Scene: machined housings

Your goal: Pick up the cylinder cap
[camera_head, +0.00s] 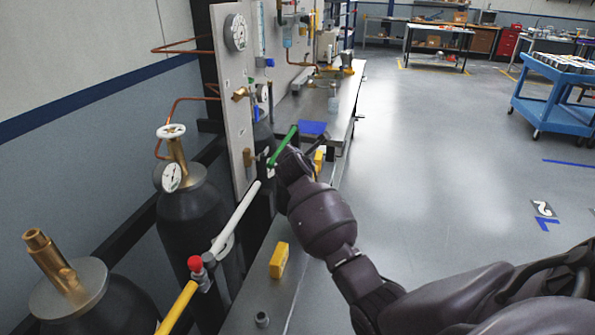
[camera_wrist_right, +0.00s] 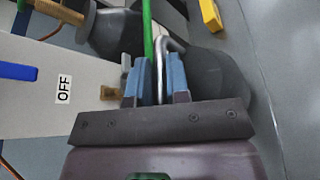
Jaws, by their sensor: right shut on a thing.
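My right gripper (camera_wrist_right: 155,75) is at the green bar (camera_head: 284,146), beside the upright panel in the head view. In the right wrist view its blue-padded fingers close around the lower end of the green bar (camera_wrist_right: 148,30), with a bent silver rod (camera_wrist_right: 163,65) right beside it. The exact contact is partly hidden. A small grey round piece (camera_head: 262,319) stands on the ledge near the bottom of the head view; I cannot tell whether it is the cylinder cap. A gas cylinder (camera_head: 82,300) with a bare brass valve (camera_head: 50,260) stands at lower left. My left gripper is not in view.
A second cylinder (camera_head: 190,215) with a gauge and white handwheel stands behind. A blue cart (camera_head: 560,95) stands at right; the floor between is clear.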

